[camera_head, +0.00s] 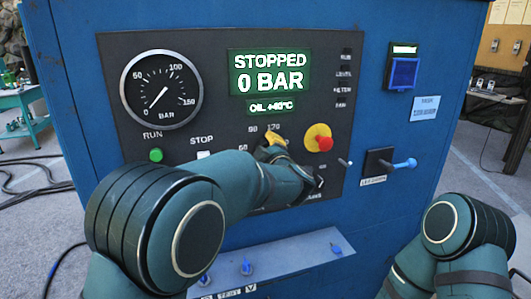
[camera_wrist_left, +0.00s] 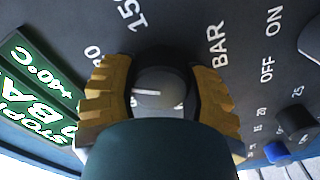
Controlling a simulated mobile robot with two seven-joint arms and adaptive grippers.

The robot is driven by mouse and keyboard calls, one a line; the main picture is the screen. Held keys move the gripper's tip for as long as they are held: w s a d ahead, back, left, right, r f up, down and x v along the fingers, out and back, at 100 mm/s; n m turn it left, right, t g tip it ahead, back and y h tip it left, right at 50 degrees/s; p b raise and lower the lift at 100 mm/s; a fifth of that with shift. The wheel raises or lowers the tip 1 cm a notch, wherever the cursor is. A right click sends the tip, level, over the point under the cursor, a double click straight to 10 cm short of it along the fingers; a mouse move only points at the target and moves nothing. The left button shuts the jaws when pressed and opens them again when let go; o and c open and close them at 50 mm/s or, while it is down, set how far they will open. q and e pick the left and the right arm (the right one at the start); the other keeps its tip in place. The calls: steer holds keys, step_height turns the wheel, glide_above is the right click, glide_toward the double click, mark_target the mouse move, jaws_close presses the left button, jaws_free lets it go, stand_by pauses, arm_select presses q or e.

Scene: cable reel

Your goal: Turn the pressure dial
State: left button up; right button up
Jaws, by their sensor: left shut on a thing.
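The pressure dial (camera_wrist_left: 155,88) is a dark round knob with a light pointer mark, seen in the left wrist view on the black panel. Its mark points left in that view, and the printed scale numbers are partly covered. My left gripper (camera_wrist_left: 162,96) is shut on the dial, with a yellow ridged finger on each side. In the head view my left gripper (camera_head: 277,146) is at the panel's lower middle and hides most of the dial. The green display (camera_head: 270,73) reads STOPPED, 0 BAR. My right arm is at the lower right; its gripper is out of view.
A round gauge (camera_head: 161,90), a green RUN button (camera_head: 156,155) and a white STOP button (camera_head: 204,155) are left of the gripper. A red emergency knob (camera_head: 323,142) is close on its right. A blue-handled lever (camera_head: 402,164) sticks out farther right. A ledge (camera_head: 270,264) lies below.

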arm_select(q)
steer(key=shift+f, duration=0.1)
stand_by(0.3)
steer(key=o, duration=1.2)
steer(key=v, duration=1.2)
